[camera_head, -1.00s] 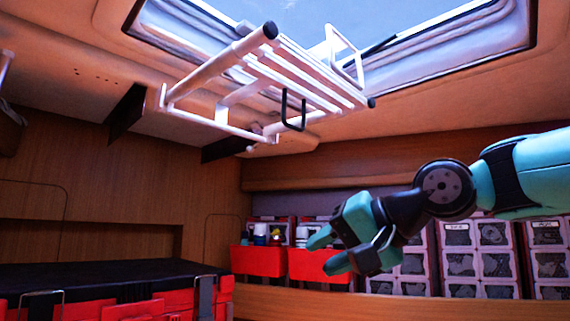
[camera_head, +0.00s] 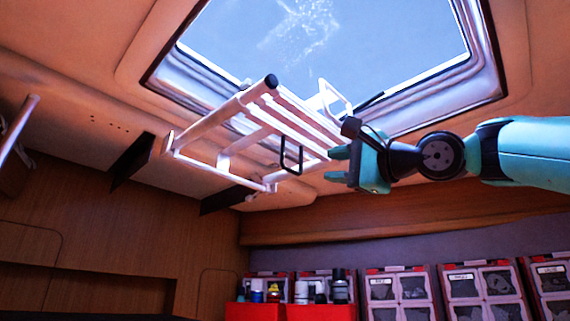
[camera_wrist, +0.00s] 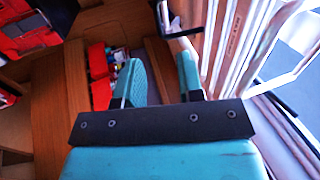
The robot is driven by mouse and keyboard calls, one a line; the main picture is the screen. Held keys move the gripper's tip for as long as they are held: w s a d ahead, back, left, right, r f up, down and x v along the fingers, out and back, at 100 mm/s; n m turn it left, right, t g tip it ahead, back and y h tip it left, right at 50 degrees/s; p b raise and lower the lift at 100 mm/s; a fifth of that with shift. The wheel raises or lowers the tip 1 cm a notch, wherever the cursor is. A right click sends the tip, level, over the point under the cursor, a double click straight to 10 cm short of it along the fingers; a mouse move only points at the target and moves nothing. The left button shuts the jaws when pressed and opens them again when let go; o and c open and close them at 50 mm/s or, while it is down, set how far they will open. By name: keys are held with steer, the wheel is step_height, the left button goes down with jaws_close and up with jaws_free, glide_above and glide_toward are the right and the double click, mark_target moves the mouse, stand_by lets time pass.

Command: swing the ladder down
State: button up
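The white ladder (camera_head: 225,115) is folded up under the ceiling, tilted below the skylight, with dark caps on its rail ends. A black U-shaped loop (camera_head: 290,158) hangs from its near side. My gripper (camera_head: 330,164) is at the ladder's lower right end, fingers pointing left toward the loop, a short way from it. In the wrist view, my gripper (camera_wrist: 160,62) has its two teal fingers apart, with no held object visible between them. The ladder's pale rails (camera_wrist: 230,45) run close along the right side there. Whether a finger touches the ladder I cannot tell.
The skylight (camera_head: 330,45) opens above the ladder. Dark brackets (camera_head: 133,160) stick out from the ceiling edge at left. Red bins (camera_head: 255,311) with bottles and drawer boxes (camera_head: 397,290) line the shelf below. The space under the ladder is clear.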

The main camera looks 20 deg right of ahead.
mark_target(291, 169)
steer(key=p+x, duration=0.5)
steer(key=x, duration=0.7)
steer(key=shift+p, duration=0.3)
steer(key=shift+c, duration=0.3)
steer(key=shift+r, duration=0.1)
jaws_close()
